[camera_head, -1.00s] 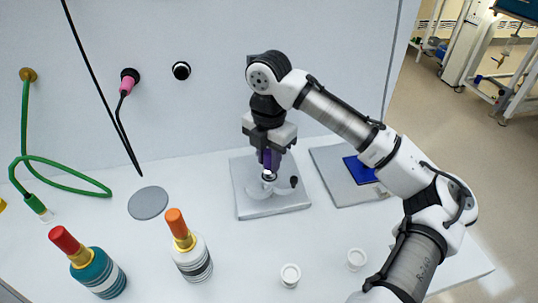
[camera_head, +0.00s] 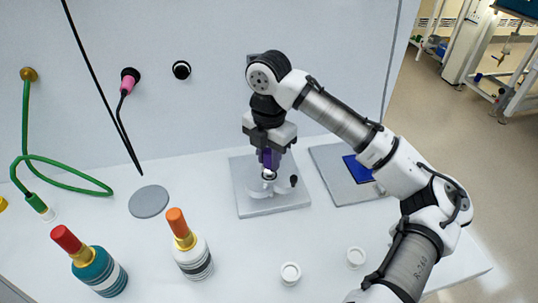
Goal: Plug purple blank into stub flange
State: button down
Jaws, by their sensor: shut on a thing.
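The purple blank (camera_head: 267,158) is upright between the fingers of my gripper (camera_head: 268,150), which is shut on it and points down. The blank's lower end, with a dark and white ring, is over a pale round fitting on the grey square plate (camera_head: 250,209). I cannot tell whether the blank touches this fitting or is just above it. I cannot tell for certain which of these two is the stub flange.
A dark knob (camera_head: 294,181) is on the plate's right side. A blue square (camera_head: 358,168) lies on another grey plate. Two bottles (camera_head: 98,270) (camera_head: 193,256) and two white caps (camera_head: 290,273) (camera_head: 356,257) stand in front.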

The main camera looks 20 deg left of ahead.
aim_at(269, 151)
jog(key=shift+f+b, duration=0.65)
jog(key=shift+f, duration=0.55)
jog(key=c, duration=1.1)
grip_release()
notch_tip(269, 151, up, 14)
jog(key=shift+f, duration=0.1)
